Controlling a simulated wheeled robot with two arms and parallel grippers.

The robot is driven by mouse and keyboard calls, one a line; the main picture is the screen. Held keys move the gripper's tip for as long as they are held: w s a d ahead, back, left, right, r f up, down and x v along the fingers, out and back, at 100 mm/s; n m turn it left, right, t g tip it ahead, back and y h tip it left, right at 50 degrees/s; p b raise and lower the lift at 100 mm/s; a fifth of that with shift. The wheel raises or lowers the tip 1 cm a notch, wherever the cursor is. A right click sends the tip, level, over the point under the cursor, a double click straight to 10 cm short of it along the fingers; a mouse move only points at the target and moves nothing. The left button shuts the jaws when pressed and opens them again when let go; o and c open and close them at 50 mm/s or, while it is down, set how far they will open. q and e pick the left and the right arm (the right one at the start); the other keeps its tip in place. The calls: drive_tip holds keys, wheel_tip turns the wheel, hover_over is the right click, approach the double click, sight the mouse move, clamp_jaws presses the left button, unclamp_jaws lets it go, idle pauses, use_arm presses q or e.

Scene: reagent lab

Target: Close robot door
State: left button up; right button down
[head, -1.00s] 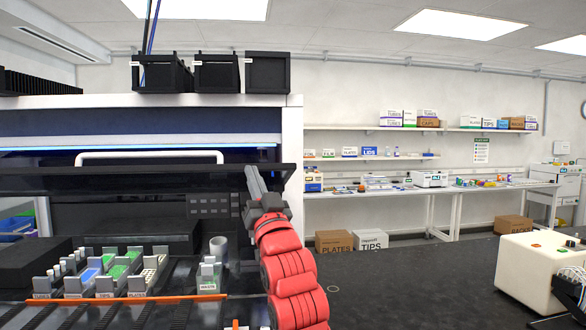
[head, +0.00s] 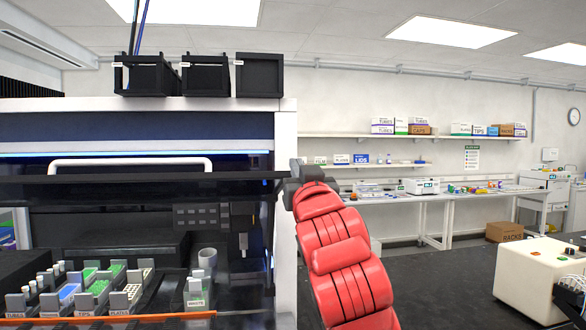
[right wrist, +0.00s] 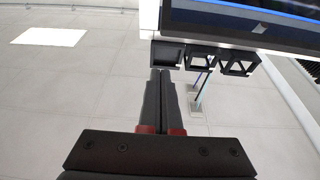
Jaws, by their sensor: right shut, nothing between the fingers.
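The robot enclosure (head: 285,230) stands at the left with its front open below a dark door edge (head: 130,181). A white door handle (head: 130,163) runs just above this edge. My right gripper (head: 296,168) is at the right end of the door edge, in front of the white side post. I cannot tell in the head view whether it touches the door. In the right wrist view my two fingers (right wrist: 160,95) are together and empty, and the enclosure's top shows beyond them. My left gripper is out of view.
Inside the enclosure are labelled racks (head: 88,290) and a waste bin (head: 197,292). Black boxes (head: 205,76) sit on its top. A cream-coloured machine (head: 530,275) stands at the lower right.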

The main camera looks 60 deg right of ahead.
drive_tip(key=p+x, duration=0.4)
drive_tip(key=x, duration=0.4)
drive_tip(key=shift+w+d+r, duration=0.1)
drive_tip(key=shift+w+d, duration=0.05)
drive_tip(key=shift+d, duration=0.05)
drive_tip(key=shift+s+a+f+p, duration=0.15)
drive_tip(key=shift+a+f+p, duration=0.15)
drive_tip(key=shift+f, duration=0.3)
drive_tip(key=shift+s+a+f+p, duration=0.2)
drive_tip(key=shift+f+p, duration=0.15)
drive_tip(key=shift+f, duration=0.2)
drive_tip(key=shift+s+a+f+p, duration=0.2)
drive_tip(key=shift+f+p, duration=0.15)
drive_tip(key=shift+f, duration=0.25)
drive_tip(key=shift+f, duration=0.1)
